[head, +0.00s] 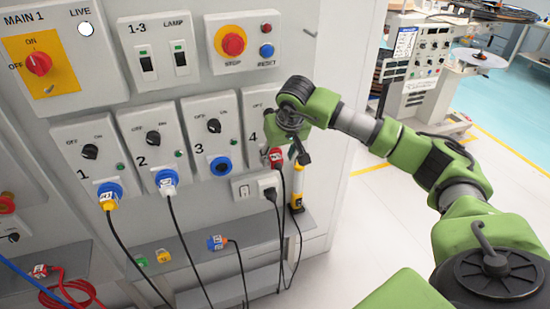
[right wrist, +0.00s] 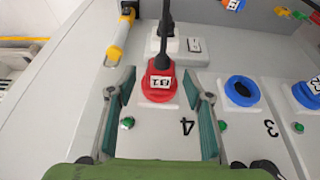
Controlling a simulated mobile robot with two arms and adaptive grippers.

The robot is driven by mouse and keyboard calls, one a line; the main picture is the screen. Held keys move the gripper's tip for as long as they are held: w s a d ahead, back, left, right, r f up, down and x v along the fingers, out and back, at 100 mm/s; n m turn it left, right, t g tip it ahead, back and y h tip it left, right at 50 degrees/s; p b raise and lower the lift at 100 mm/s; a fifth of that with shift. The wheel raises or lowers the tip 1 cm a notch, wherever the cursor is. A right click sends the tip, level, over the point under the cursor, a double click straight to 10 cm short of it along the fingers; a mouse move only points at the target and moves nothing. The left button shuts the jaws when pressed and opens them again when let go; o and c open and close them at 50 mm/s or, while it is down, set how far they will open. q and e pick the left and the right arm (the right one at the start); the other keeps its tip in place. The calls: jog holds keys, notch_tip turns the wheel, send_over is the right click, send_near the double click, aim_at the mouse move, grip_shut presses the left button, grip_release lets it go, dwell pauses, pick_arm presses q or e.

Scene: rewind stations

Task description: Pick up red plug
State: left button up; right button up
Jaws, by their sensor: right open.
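The red plug (head: 276,157) with a white label sits at station 4 (head: 254,137), a black cable hanging from it. In the right wrist view the red plug (right wrist: 159,82) is at the red socket below the digit 4, between the finger tips. My right gripper (head: 292,140) is in front of station 4 and hides much of its upper panel. In the right wrist view my right gripper (right wrist: 160,92) is open, one finger on each side of the plug, with visible gaps. My left gripper is not in view.
The blue socket (head: 221,167) of station 3 is empty. A blue plug (head: 216,242) lies on the shelf. A yellow tool (head: 297,190) hangs right of station 4. A red cable (head: 68,290) lies lower left.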

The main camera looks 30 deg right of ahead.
aim_at(276, 158)
jog(key=x, duration=0.3)
jog(key=shift+w+f+p, duration=0.1)
jog(key=shift+w+p, duration=0.2)
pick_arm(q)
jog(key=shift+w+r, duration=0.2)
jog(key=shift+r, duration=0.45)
pick_arm(e)
jog(key=shift+c, duration=0.5)
jog(key=c, duration=0.9)
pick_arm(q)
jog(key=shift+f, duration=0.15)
